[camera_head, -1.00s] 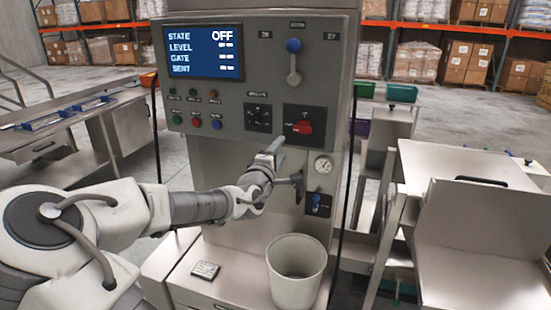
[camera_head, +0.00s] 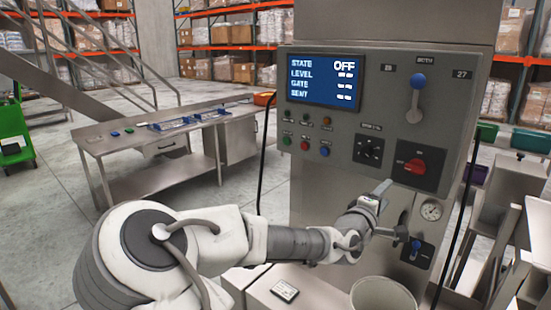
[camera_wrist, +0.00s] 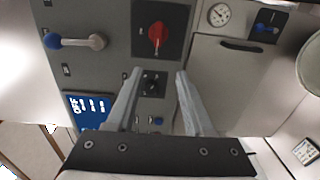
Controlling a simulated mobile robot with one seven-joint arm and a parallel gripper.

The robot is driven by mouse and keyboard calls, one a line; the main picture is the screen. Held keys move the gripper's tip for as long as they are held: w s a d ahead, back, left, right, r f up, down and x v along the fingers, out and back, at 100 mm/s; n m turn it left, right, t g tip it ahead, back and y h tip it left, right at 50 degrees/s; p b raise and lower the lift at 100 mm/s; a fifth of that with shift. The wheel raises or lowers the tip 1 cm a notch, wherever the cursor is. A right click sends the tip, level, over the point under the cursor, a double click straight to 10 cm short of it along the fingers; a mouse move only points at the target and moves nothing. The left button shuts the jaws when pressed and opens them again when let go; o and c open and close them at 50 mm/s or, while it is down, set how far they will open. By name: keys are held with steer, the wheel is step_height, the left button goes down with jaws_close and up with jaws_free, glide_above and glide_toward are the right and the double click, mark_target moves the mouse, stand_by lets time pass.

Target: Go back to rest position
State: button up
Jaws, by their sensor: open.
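My gripper (camera_wrist: 158,75) is open and empty in the wrist view, its two fingers apart in front of the grey control panel. In the head view my gripper (camera_head: 388,210) is held just in front of the panel's lower part, below the red rotary switch (camera_head: 415,167). The red switch also shows in the wrist view (camera_wrist: 157,36), beyond the fingertips. The panel's screen (camera_head: 324,80) reads STATE OFF. I cannot tell from the head view how far the fingertips are from the panel.
A steel bench (camera_head: 128,134) with blue trays is at the left. A gauge (camera_head: 431,210) and a blue-handled valve (camera_head: 416,246) sit right of my gripper. Open floor lies at the left.

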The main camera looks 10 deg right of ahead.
steer(key=s+f+m+g+y, duration=0.3)
steer(key=f+m+g+y, duration=0.1)
steer(key=f, duration=0.8)
steer(key=s+a+f+m+g+y, duration=0.1)
steer(key=s+a+f+m+y, duration=0.25)
steer(key=a+y, duration=0.4)
steer(key=s+a+r+y, duration=0.2)
steer(key=s+a+r, duration=0.1)
steer(key=a, duration=0.3)
steer(key=s+a+r+y, duration=0.1)
steer(key=s+a+r, duration=0.3)
steer(key=a, duration=0.1)
steer(key=s+a+r, duration=0.3)
steer(key=s+r, duration=0.4)
steer(key=s, duration=0.5)
steer(key=shift+s+a+r+m+g+h, duration=0.15)
steer(key=shift+a+r+m+g+h, duration=0.1)
steer(key=shift+m+g+h, duration=0.15)
